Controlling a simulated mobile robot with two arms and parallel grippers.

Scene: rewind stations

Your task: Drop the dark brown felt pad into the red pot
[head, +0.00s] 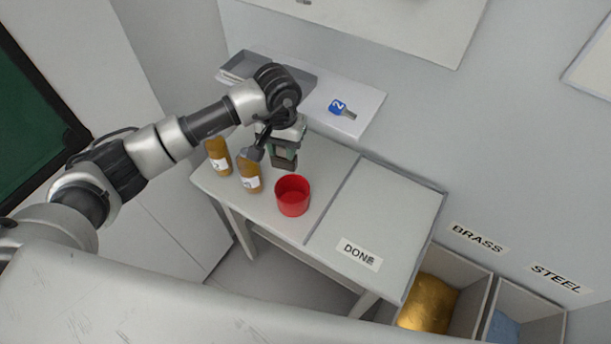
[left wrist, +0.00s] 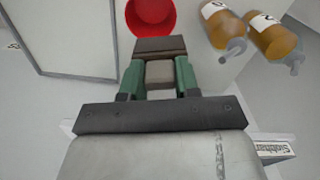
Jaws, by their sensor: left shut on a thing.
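My left gripper (head: 284,160) is shut on the dark brown felt pad, which shows between and beyond its green fingers in the left wrist view (left wrist: 160,46). In the head view the pad is hard to make out at the dark fingertips. The red pot (head: 292,196) stands upright and open on the light table, just below the gripper in the picture. It also shows in the left wrist view (left wrist: 152,12), partly cut off at the top edge, beyond the pad. The pad is apart from the table. My right gripper is not in view.
Two amber bottles (head: 250,176) (head: 217,157) with white labels stand left of the pot. A grey tray (head: 297,82) and a blue-tagged key (head: 338,107) are on the back shelf. The framed area marked DONE (head: 385,215) is clear. Bins labelled BRASS (head: 472,268) and STEEL (head: 540,322) stand lower right.

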